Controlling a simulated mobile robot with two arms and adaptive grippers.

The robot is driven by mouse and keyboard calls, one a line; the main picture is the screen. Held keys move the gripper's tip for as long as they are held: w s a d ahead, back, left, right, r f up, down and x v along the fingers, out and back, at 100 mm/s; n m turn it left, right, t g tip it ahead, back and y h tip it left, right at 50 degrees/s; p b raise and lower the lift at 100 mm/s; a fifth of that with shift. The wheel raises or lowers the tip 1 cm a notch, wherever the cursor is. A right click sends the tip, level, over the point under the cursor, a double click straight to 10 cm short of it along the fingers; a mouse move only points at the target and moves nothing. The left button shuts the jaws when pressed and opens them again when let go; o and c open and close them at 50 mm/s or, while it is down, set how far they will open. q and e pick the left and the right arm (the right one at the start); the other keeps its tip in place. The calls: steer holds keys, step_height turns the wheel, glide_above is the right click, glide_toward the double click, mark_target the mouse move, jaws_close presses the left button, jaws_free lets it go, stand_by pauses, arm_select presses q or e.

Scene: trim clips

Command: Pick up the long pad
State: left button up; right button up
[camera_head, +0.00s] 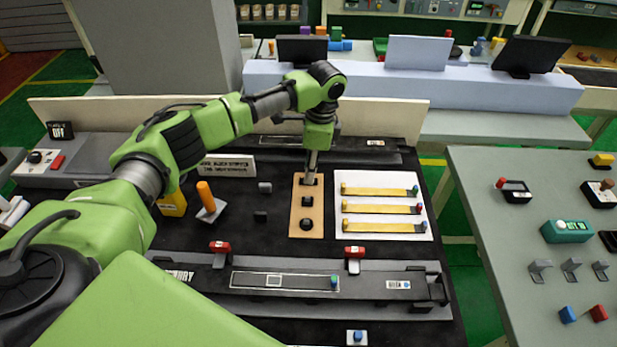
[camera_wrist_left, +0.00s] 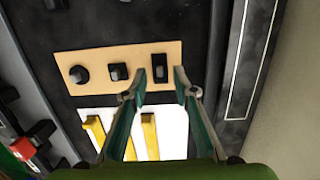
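A tan board (camera_head: 315,218) on the black work surface bears three small black pads in a row. The board also shows in the left wrist view (camera_wrist_left: 100,60). The long pad (camera_wrist_left: 160,66) is the rectangular one at the right end of the row there. In the head view my gripper largely hides it. My left gripper (camera_head: 311,180) points down over the far end of the board. In the left wrist view its fingers (camera_wrist_left: 161,73) are open, one tip on each side of the long pad with gaps showing. The right gripper is not in view.
A squarish pad (camera_wrist_left: 118,72) and a round pad (camera_wrist_left: 78,74) share the board. A white sheet (camera_head: 385,192) with three yellow strips lies close on the right. A long dark rail (camera_head: 210,277) with red clamps runs along the front.

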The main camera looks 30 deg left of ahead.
arm_select(q)
steer(key=shift+a+f, duration=0.15)
steer(key=shift+f, duration=0.8)
jaws_close()
steer(key=shift+r, duration=0.1)
